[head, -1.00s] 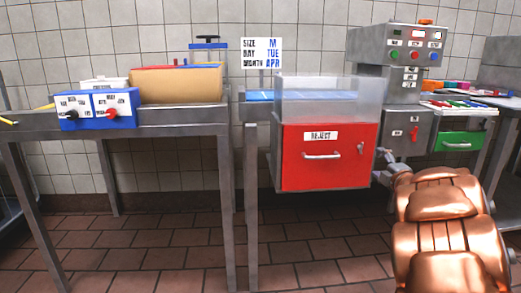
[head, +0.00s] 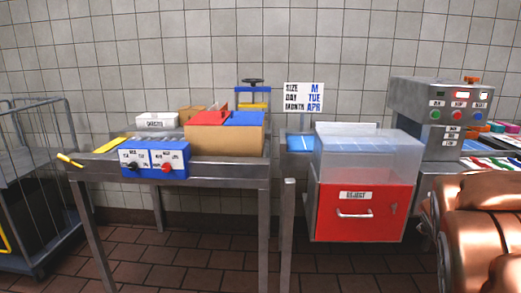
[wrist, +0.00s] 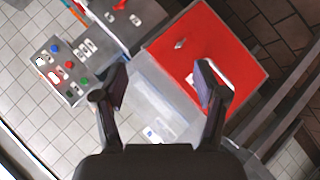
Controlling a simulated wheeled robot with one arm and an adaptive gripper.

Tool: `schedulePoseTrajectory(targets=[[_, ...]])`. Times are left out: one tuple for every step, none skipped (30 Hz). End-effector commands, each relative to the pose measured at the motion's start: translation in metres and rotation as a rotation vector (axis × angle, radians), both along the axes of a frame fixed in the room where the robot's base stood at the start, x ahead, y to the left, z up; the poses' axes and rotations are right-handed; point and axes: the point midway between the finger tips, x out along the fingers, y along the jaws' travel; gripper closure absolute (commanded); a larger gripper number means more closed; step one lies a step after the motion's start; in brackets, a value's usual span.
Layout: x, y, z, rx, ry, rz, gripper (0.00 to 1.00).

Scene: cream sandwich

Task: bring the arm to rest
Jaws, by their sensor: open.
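My gripper (wrist: 160,88) is open in the wrist view, with its two dark fingers apart and nothing between them. Beyond the fingers are the clear bin top and the red reject box (wrist: 200,45). My copper-coloured arm (head: 485,235) fills the lower right of the head view. The gripper itself is not visible in the head view. The red reject box (head: 352,213) stands right of centre, under a clear cover (head: 365,155).
A metal table (head: 230,172) at left holds a cardboard box (head: 225,139) and a blue control box (head: 155,160). A grey control panel (head: 450,105) stands at right. A wire cart (head: 35,190) is at far left. Tiled floor is open in front.

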Motion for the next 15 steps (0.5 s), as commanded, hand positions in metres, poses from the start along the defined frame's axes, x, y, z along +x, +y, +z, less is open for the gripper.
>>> schedulePoseTrajectory(targets=[[-0.011, 0.011, 0.019, 0.042, 0.020, -0.024, 0.28], [-0.018, 0.017, 0.021, 0.071, 0.032, -0.041, 0.28], [-0.029, 0.025, 0.022, 0.109, 0.054, -0.064, 0.28], [-0.036, 0.032, 0.024, 0.136, 0.069, -0.079, 0.28], [-0.044, 0.038, 0.026, 0.164, 0.084, -0.096, 0.28], [-0.054, 0.048, 0.029, 0.199, 0.105, -0.115, 0.28], [-0.062, 0.055, 0.032, 0.224, 0.121, -0.131, 0.28], [-0.070, 0.062, 0.033, 0.252, 0.139, -0.146, 0.28], [-0.080, 0.072, 0.036, 0.286, 0.162, -0.164, 0.28], [-0.089, 0.080, 0.038, 0.313, 0.183, -0.180, 0.28], [-0.097, 0.088, 0.040, 0.338, 0.200, -0.193, 0.28], [-0.109, 0.099, 0.043, 0.372, 0.229, -0.210, 0.28], [-0.119, 0.107, 0.046, 0.397, 0.248, -0.223, 0.28], [-0.128, 0.116, 0.048, 0.421, 0.269, -0.235, 0.28], [-0.141, 0.127, 0.051, 0.453, 0.303, -0.253, 0.28]])
